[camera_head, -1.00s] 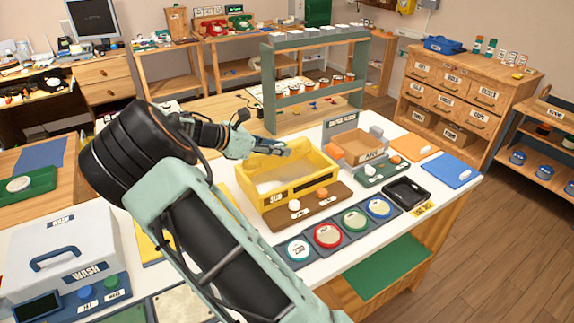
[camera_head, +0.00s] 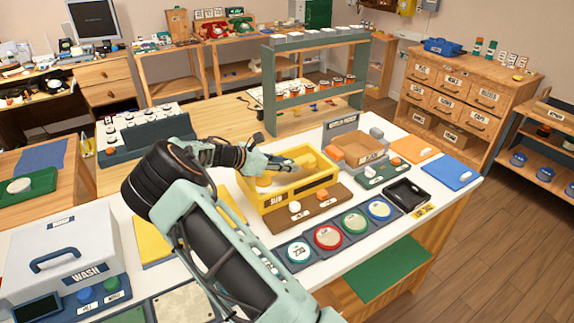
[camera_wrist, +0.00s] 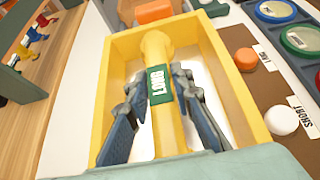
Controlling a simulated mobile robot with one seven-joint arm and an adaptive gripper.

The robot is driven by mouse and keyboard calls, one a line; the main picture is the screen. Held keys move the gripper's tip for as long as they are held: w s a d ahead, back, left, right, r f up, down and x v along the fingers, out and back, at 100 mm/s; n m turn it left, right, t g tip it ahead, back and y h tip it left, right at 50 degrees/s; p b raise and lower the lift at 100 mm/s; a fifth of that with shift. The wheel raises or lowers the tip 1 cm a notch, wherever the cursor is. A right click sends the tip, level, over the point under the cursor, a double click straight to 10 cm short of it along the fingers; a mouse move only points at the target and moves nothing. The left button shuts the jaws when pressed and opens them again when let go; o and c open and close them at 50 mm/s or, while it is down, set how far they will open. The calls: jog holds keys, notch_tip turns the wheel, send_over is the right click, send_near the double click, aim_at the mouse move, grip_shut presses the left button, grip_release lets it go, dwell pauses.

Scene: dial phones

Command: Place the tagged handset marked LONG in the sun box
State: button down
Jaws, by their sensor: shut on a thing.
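The yellow handset (camera_wrist: 158,50) has a green tag reading LONG. It lies lengthwise inside the walls of the yellow sun box (camera_wrist: 215,85). My gripper (camera_wrist: 160,100) has one finger on each side of the handset, near the tag, and is shut on it. In the head view the sun box (camera_head: 292,193) stands on the white counter, and my gripper (camera_head: 278,164) reaches into it from the left. A yellow end of the handset (camera_head: 264,181) shows beside the fingers. I cannot tell whether the handset touches the box floor.
A brown panel (camera_head: 318,207) with a white and an orange button lies before the box. An orange-brown box (camera_head: 358,150) stands to its right. Several round coloured dishes (camera_head: 327,237) line the counter front. A green shelf rack (camera_head: 268,92) stands behind.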

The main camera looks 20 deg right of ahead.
jog(key=shift+f, duration=0.6)
jog(key=c, duration=1.7)
grip_release()
jog(key=shift+r, duration=0.1)
jog(key=shift+r, duration=0.3)
jog(key=v, duration=1.2)
jog(key=shift+r, duration=0.2)
